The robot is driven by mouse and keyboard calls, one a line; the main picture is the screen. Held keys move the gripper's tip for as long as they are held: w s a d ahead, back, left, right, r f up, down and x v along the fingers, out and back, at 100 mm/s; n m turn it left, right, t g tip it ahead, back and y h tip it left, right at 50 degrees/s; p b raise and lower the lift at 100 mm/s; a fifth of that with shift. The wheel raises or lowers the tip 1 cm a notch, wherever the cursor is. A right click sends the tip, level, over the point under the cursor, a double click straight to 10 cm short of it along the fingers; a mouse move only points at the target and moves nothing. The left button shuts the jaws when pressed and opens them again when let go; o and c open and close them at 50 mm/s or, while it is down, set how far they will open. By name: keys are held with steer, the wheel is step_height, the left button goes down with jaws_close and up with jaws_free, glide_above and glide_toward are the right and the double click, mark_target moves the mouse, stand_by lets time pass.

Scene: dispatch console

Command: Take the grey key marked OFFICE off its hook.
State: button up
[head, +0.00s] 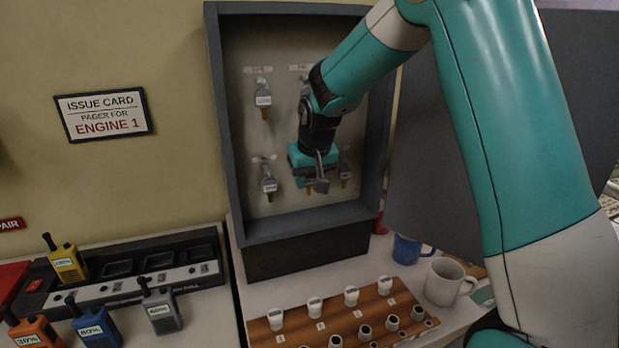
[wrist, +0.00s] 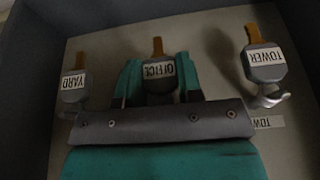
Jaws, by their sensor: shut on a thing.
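The grey key marked OFFICE (wrist: 158,72) is in the middle of the wrist view, its label upside down and its orange tip showing beyond it. My gripper (wrist: 158,80) is shut on it, with one teal finger at each side of its head. Its hook is hidden behind my gripper, so I cannot tell whether the key still hangs on it. In the head view my gripper (head: 315,180) is at the lower row of the key cabinet (head: 227,130) and hides most of the key.
In the wrist view the YARD key (wrist: 74,84) hangs close on the left and the TOWER key (wrist: 263,62) on its hook at the right. Cabinet side walls stand out around the board. Below are a wooden rack (head: 262,335), a white mug (head: 443,283) and a blue mug (head: 407,250).

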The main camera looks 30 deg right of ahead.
steer(key=shift+r, duration=0.2)
steer(key=shift+s, duration=0.15)
stand_by(0.3)
steer(key=shift+s+a+b, duration=0.15)
steer(key=shift+s, duration=0.55)
steer(key=shift+s+a+b, duration=0.15)
steer(key=shift+s, duration=0.55)
steer(key=shift+s+a+r+p, duration=0.15)
steer(key=shift+s+r, duration=0.2)
steer(key=shift+s, duration=0.5)
steer(key=shift+s+a+r+p, duration=0.1)
steer(key=shift+s+a+r, duration=0.15)
steer(key=shift+s, duration=0.55)
steer(key=shift+s+a+r+p, duration=0.1)
steer(key=shift+s+r, duration=0.3)
steer(key=shift+s, duration=0.45)
